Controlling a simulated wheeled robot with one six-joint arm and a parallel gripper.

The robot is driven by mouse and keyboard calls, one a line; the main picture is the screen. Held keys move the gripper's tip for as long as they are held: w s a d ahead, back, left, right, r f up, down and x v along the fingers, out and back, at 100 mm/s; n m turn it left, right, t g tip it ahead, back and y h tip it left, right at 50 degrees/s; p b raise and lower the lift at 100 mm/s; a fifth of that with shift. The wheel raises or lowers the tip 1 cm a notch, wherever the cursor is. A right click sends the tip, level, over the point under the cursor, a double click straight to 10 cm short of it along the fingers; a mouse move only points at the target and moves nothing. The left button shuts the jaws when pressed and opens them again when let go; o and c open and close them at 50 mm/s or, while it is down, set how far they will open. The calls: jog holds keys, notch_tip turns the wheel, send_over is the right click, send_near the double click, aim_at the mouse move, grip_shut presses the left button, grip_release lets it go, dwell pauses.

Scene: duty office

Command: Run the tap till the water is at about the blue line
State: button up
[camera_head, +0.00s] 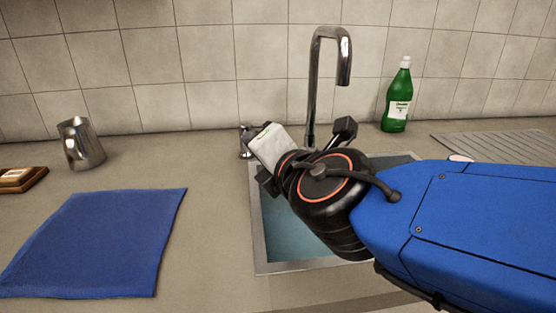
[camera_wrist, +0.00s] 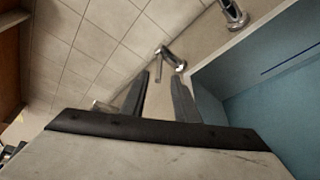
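The chrome tap (camera_head: 314,85) stands behind the sink, its spout curving over it. No stream shows below the spout's mouth. A small chrome tap handle (camera_head: 245,141) stands left of the spout, partly hidden by my gripper. In the wrist view the handle (camera_wrist: 173,59) is just beyond the fingertips, apparently apart from them. My gripper (camera_wrist: 164,80) is open and empty, pointing towards the handle. The sink (camera_head: 261,250) is partly hidden by my arm. A dark blue line (camera_wrist: 290,60) marks its inner wall. Teal shows below it; I cannot tell exactly where any water surface lies.
A blue cloth (camera_head: 95,245) lies on the counter at left, with a metal jug (camera_head: 80,143) and a wooden block (camera_head: 20,179) behind it. A green bottle (camera_head: 397,97) stands right of the tap, near a ridged drainer (camera_head: 500,146). The tiled wall closes the back.

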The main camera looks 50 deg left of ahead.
jog(key=v, duration=0.9)
jog(key=shift+w, duration=0.1)
dwell(0.3)
